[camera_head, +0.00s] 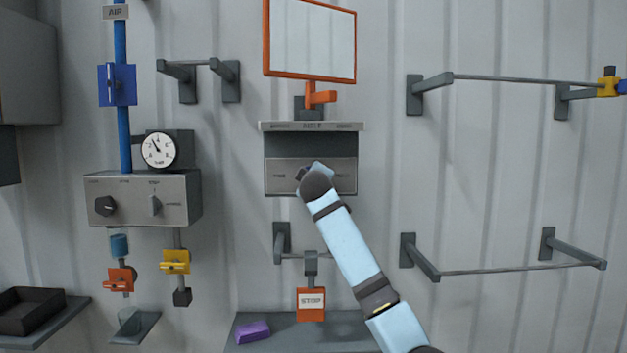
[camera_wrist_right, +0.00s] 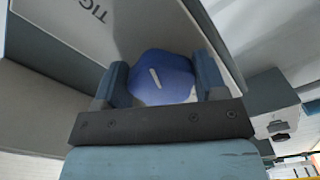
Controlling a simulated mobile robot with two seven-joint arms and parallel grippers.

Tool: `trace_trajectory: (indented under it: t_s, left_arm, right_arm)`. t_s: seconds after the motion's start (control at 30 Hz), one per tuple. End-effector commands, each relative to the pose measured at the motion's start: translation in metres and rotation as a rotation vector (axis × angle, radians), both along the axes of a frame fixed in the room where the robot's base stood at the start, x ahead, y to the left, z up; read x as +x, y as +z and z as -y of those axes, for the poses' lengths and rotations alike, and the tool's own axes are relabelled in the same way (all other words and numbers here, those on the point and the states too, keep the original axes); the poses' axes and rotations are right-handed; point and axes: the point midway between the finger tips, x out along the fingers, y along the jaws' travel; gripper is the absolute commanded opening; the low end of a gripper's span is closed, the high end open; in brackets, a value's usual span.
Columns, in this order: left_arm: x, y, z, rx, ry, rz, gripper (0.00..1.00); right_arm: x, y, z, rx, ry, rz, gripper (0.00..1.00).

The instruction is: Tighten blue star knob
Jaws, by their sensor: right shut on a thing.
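The blue star knob (camera_wrist_right: 165,80) shows in the right wrist view, with a white line on its face. It sits on the underside or face of a grey box whose panel carries partly readable lettering. My right gripper (camera_wrist_right: 163,84) has one finger on each side of the knob and is shut on it. In the head view my right arm reaches from the lower right to the grey panel (camera_head: 282,176) below the orange-framed screen. There my right gripper (camera_head: 314,174) is mostly hidden by my own wrist, and the knob cannot be seen. My left gripper is in neither view.
The orange-framed screen (camera_head: 312,40) is above the panel. An orange STOP tag (camera_head: 311,303) hangs below, over a shelf with a purple block (camera_head: 252,331). A control box (camera_head: 143,199) and gauge (camera_head: 159,150) are left. Wall rails (camera_head: 520,268) are right.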

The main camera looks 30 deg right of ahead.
Motion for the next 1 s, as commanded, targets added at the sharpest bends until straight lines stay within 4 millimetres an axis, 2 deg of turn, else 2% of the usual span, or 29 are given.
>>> trace_trajectory:
  t_s: [0.2,0.23,0.3,0.33,0.67,0.77,1.0]
  left_arm:
    - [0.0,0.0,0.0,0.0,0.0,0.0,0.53]
    - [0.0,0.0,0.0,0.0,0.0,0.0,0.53]
    - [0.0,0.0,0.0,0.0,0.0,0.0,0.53]
    - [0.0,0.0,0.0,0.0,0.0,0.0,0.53]
    - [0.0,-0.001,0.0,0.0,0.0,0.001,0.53]
    - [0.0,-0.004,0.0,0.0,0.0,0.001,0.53]
    - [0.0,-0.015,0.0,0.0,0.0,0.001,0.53]
  right_arm:
    - [0.0,-0.001,0.0,0.0,0.001,-0.002,0.42]
    - [0.0,-0.001,0.0,0.0,0.001,-0.002,0.72]
    - [0.0,-0.001,0.0,0.0,0.001,-0.001,0.88]
    - [0.0,-0.001,0.0,0.0,0.001,-0.001,0.91]
    - [-0.003,-0.001,-0.002,-0.001,0.0,-0.001,0.91]
    - [-0.013,-0.002,-0.008,-0.002,0.001,0.001,0.91]
    - [-0.058,-0.003,-0.037,-0.002,0.003,0.002,0.91]
